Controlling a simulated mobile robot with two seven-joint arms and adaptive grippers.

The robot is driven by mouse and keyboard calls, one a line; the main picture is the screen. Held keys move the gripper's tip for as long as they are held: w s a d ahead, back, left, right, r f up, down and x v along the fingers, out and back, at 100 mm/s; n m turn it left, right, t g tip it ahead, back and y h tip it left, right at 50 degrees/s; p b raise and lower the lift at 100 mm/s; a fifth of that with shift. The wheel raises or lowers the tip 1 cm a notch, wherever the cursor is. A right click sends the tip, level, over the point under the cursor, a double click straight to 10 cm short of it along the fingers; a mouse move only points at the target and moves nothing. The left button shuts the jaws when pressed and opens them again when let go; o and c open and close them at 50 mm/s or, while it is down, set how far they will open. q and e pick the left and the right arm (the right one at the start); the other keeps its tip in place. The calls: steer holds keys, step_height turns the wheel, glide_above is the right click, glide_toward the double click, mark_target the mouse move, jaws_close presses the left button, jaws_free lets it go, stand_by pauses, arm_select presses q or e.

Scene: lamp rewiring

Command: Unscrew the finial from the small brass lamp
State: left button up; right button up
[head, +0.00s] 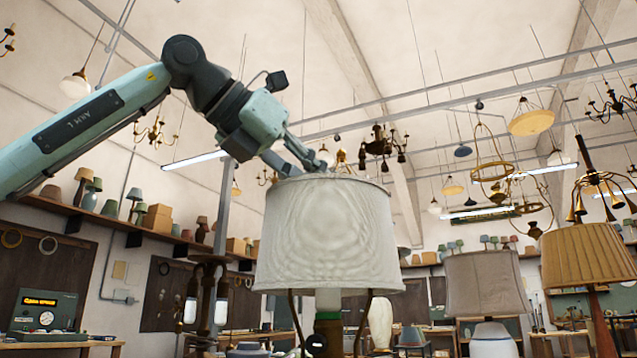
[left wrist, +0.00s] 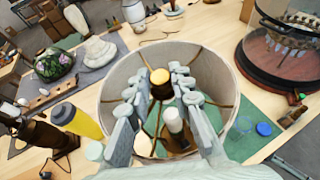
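The lamp's pale fabric shade (head: 325,235) stands upright in the middle of the head view. The left wrist view looks down into this shade (left wrist: 222,62), with its thin brass-coloured spokes and a white bulb (left wrist: 173,120) inside. The round gold finial (left wrist: 160,79) sits at the spokes' hub. My left gripper (head: 308,160) is over the shade's top. In the left wrist view its two fingers (left wrist: 159,76) are spread apart on either side of the finial, with gaps visible. Most of the lamp's body is hidden under the shade. My right gripper is in neither view.
A pleated tan lamp (head: 592,255) and a grey-shaded lamp (head: 487,284) stand to the right.

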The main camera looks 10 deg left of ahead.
arm_select(q)
jaws_close()
steer(key=shift+c, duration=0.3)
jaws_free()
jaws_close()
steer(key=n+y+b, duration=0.1)
steer(key=n+t+y+b, duration=0.1)
steer(key=n+y, duration=0.1)
steer(key=shift+s+d+f+t+b, duration=0.2)
steer(key=shift+d+f+t+b, duration=0.1)
steer(key=shift+d+b, duration=0.1)
steer(key=n+y, duration=0.2)
steer(key=y, duration=0.1)
steer(key=n+y, duration=0.1)
steer(key=shift+d+r+n+t, duration=0.3)
steer(key=shift+r+n+t, duration=0.05)
steer(key=shift+n+t, duration=0.05)
steer(key=shift+a+n+y, duration=0.25)
steer(key=shift+n+y, duration=0.45)
steer(key=shift+y, duration=0.3)
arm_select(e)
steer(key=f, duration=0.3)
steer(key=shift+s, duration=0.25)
arm_select(q)
steer(key=shift+w, duration=0.1)
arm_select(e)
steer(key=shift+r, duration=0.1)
